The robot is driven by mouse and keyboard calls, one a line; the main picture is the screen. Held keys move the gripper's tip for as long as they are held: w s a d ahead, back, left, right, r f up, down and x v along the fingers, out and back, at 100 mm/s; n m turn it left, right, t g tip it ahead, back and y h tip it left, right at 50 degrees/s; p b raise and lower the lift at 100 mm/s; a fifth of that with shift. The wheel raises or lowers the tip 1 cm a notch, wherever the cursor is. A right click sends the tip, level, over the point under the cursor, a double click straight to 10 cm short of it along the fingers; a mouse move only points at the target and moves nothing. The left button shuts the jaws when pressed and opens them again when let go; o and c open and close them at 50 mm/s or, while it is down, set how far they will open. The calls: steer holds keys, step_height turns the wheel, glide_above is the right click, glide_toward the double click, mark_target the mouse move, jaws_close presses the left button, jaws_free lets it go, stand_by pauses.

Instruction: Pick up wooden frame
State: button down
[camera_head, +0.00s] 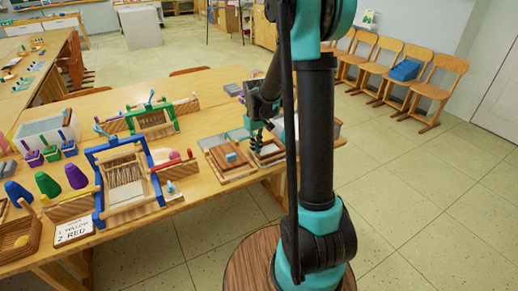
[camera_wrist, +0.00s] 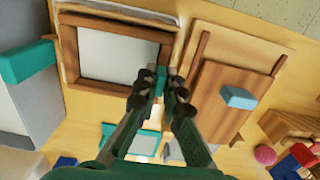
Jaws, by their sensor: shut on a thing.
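The wooden frame (camera_wrist: 107,87) has a brown rim around a pale panel and lies left of centre in the wrist view. In the head view, part of the frame (camera_head: 270,157) shows at the table's right end, partly hidden by my arm. My gripper (camera_wrist: 158,82) is over the frame's right side bar in the wrist view, with its fingers closed on that bar. A small teal piece shows between the fingers; I cannot tell what it is. In the head view my gripper (camera_head: 257,142) points down at the frame. I see no clear gap under the frame.
A wooden board (camera_head: 228,160) with a light-blue block (camera_wrist: 238,97) lies beside the frame. A grey tray with a teal block (camera_wrist: 27,62) is on the other side. Blue and green looms (camera_head: 99,190) stand further left.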

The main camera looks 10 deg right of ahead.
step_height(320, 180, up, 20)
steer(key=shift+f, duration=0.15)
stand_by(0.3)
stand_by(0.4)
